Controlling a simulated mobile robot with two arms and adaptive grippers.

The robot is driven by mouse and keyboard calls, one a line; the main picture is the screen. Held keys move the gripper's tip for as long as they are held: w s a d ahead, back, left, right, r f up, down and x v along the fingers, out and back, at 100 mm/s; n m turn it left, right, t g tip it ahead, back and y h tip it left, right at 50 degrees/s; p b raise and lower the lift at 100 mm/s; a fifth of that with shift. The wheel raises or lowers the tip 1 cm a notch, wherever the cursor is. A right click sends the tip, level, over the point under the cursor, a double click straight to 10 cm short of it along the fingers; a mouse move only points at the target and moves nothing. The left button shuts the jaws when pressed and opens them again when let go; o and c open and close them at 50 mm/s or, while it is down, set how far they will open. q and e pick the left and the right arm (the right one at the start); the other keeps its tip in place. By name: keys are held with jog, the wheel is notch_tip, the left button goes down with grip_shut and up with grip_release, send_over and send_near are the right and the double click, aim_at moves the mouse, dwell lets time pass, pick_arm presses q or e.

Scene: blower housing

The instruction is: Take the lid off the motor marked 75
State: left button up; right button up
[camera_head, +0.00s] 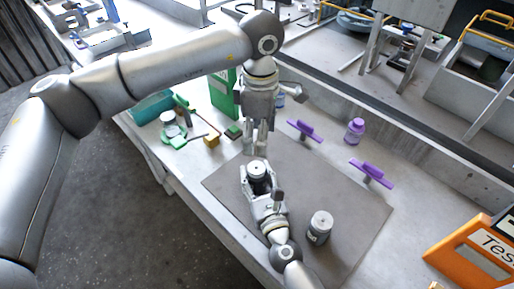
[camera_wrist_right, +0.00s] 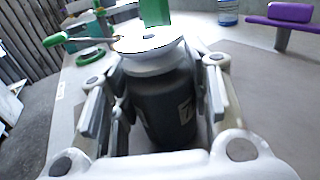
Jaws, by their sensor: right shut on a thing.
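A dark motor (camera_head: 257,179) with a round, pale lid (camera_head: 257,168) stands upright between the fingers of my right gripper (camera_head: 254,184). In the right wrist view the motor (camera_wrist_right: 163,100) shows a label on its side, turned so that I cannot read the number, and the lid (camera_wrist_right: 150,39) sits on top. My right gripper is shut on the motor's body, below the lid. A second motor (camera_head: 319,228), grey with a lid and a label too small to read, stands on the mat to the right. My left gripper (camera_head: 256,146) points down just behind the held motor, its fingers apart and empty.
The grey mat (camera_head: 340,190) is mostly clear. Green parts (camera_head: 174,136) and a green box (camera_head: 222,97) are at the back left. An orange sign (camera_head: 475,253) is at the right.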

aim_at(260, 169)
pick_arm(q)
jog(key=shift+m, duration=0.4)
notch_tip(260, 169, down, 11)
jog(key=shift+f, duration=0.15)
jog(key=shift+c, duration=0.2)
jog(key=shift+s, duration=0.1)
jog(key=c, duration=1.2)
jog(key=shift+r, duration=0.3)
jog(key=shift+r, duration=0.9)
